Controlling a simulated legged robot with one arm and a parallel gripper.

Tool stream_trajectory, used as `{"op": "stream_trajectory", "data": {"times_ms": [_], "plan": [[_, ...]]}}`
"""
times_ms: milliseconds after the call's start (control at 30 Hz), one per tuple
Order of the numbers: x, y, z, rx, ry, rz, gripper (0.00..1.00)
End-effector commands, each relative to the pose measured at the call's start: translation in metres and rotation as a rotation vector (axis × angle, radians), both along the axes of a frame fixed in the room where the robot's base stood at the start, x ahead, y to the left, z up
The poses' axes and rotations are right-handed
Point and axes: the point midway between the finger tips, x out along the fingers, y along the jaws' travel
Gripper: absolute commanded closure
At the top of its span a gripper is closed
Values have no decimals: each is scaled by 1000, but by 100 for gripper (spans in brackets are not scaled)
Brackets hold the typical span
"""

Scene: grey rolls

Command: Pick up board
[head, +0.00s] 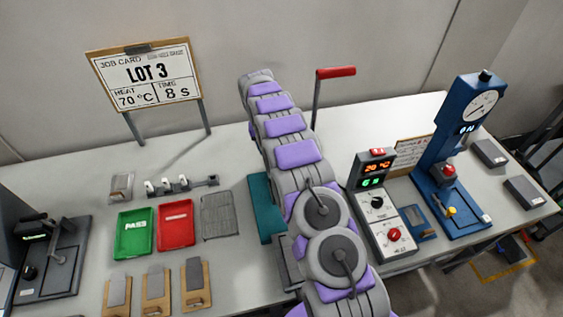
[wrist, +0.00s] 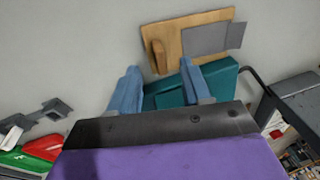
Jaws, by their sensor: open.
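A tan wooden board (wrist: 195,40) with a grey plate (wrist: 213,40) on it and a rounded tab (wrist: 158,55) at its left end shows in the wrist view. My gripper (wrist: 156,68) is open, its two blue fingers spread, with the tab just beyond the gap between the fingertips. Nothing is seen held, and I cannot tell whether a finger touches the board. In the head view my arm hides the gripper and this board. Similar boards with grey plates lie at the front left: one left (head: 117,296), one middle (head: 156,289) and one right (head: 196,284).
A teal block (head: 264,210) stands beside my arm and shows behind the fingers in the wrist view (wrist: 170,92). A green tray (head: 136,235), red tray (head: 176,226) and wire rack (head: 219,216) lie left. A control box (head: 385,215) and blue press (head: 450,170) stand right.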

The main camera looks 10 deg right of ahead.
Motion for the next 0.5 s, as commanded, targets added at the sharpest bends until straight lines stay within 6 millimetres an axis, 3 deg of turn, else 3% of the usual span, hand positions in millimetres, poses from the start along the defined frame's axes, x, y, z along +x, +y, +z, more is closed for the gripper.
{"op": "stream_trajectory", "data": {"times_ms": [300, 500], "plan": [[-7, -5, -45, 0, 4, -2, 52], [-7, -5, -47, 1, 2, 0, 52]]}}
